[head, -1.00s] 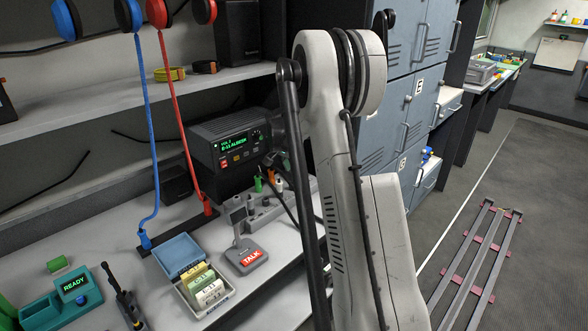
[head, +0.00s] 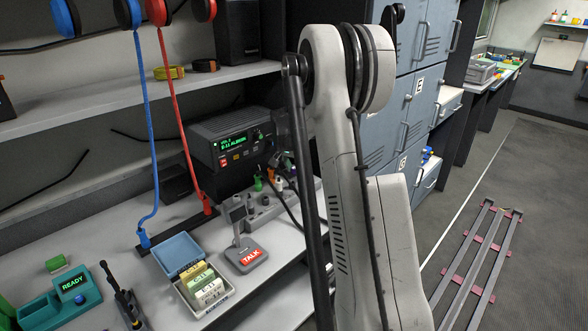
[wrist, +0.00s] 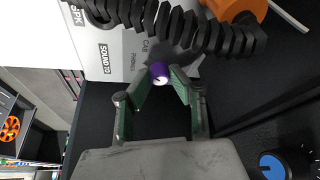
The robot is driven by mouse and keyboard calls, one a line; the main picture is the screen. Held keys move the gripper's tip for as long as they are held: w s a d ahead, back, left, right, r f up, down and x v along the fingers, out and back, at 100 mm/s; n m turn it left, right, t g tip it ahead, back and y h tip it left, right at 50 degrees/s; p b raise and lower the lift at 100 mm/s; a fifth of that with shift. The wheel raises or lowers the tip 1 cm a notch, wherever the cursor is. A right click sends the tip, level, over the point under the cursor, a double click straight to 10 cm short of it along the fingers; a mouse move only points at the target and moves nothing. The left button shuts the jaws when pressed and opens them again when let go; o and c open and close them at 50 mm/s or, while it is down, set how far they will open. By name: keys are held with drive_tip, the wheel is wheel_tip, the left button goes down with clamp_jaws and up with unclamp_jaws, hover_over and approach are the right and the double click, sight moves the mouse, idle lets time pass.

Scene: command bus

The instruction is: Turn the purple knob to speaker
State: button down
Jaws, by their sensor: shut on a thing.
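The purple knob (wrist: 158,69) shows in the wrist view, on a light grey panel (wrist: 118,36). A white mark is on the knob's near end. My gripper (wrist: 161,75) has its two green fingers shut on the knob, one on each side. Panel labels SOUND TO, CAB and SPK show sideways; which one the knob points at, I cannot tell. In the head view, the grey control box (head: 262,218) stands on the desk behind the red TALK key (head: 246,255). The knob cannot be made out there.
A black coiled cord (wrist: 195,30) crosses above the knob in the wrist view, with an orange part (wrist: 236,8) beside it. The radio (head: 232,148) with a lit green display stands behind the box. A tray of labelled pieces (head: 205,301) lies to the left.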

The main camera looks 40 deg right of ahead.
drive_tip(key=n+t+y+b, duration=0.1)
drive_tip(key=n, duration=0.5)
drive_tip(key=n+t+y, duration=0.1)
drive_tip(key=n, duration=0.1)
drive_tip(key=shift+d+y+b, duration=0.15)
drive_tip(key=shift+y+b, duration=0.15)
drive_tip(key=shift+b, duration=0.1)
drive_tip(key=n+y, duration=0.1)
drive_tip(key=n, duration=0.2)
drive_tip(key=shift+n, duration=0.3)
drive_tip(key=shift+n+y+b, duration=0.35)
drive_tip(key=shift+n+y, duration=0.55)
drive_tip(key=shift+n, duration=1.1)
drive_tip(key=c, duration=1.6)
unclamp_jaws()
